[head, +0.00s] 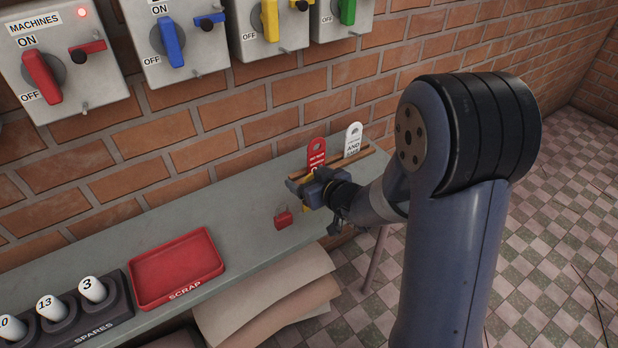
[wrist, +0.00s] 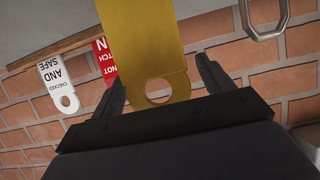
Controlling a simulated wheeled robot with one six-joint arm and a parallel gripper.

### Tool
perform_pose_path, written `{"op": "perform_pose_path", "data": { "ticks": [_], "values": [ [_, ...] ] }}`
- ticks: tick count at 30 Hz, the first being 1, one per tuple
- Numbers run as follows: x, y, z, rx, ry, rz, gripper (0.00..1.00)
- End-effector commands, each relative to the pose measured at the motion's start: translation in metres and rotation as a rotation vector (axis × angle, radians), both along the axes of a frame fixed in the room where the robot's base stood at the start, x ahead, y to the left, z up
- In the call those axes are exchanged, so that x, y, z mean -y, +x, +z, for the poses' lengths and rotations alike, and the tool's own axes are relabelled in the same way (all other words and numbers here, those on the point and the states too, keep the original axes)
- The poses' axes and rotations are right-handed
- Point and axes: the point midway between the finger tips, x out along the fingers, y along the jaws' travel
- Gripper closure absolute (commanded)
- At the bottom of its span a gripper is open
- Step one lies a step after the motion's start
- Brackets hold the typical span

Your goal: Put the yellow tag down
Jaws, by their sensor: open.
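The yellow tag (wrist: 145,45) fills the upper middle of the wrist view, with its holed end towards my gripper (wrist: 160,82). The two fingers are open, one on each side of the tag, with a visible gap at each side. In the head view my gripper (head: 302,190) is low over the bench, at the front of the wooden tag rack (head: 352,156). Only small bits of yellow show around it there. The tag's far end is out of the wrist view, so I cannot tell what it rests on.
A red tag (head: 316,153) and a white tag (head: 353,138) stand in the rack. A red padlock (head: 283,219) lies on the grey bench (head: 235,205), left of my gripper. A red scrap tray (head: 178,267) is farther left. Switch boxes (head: 178,50) hang on the brick wall above.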

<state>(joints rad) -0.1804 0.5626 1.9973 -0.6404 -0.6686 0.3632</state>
Motion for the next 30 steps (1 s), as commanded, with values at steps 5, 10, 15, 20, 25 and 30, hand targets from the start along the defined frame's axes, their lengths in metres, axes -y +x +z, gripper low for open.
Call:
{"op": "perform_pose_path", "data": {
  "ticks": [5, 10, 15, 20, 25, 30],
  "values": [
    [0.000, 0.000, 0.012, 0.000, 0.000, 0.000, 0.24],
    [0.014, -0.019, 0.023, 0.003, 0.000, -0.004, 0.24],
    [0.033, -0.047, 0.037, 0.003, 0.001, -0.003, 0.24],
    [0.048, -0.070, 0.049, 0.003, 0.000, -0.004, 0.24],
    [0.059, -0.086, 0.056, 0.001, 0.000, -0.002, 0.24],
    [0.062, -0.092, 0.058, -0.001, 0.000, 0.000, 0.24]
  ]
}}
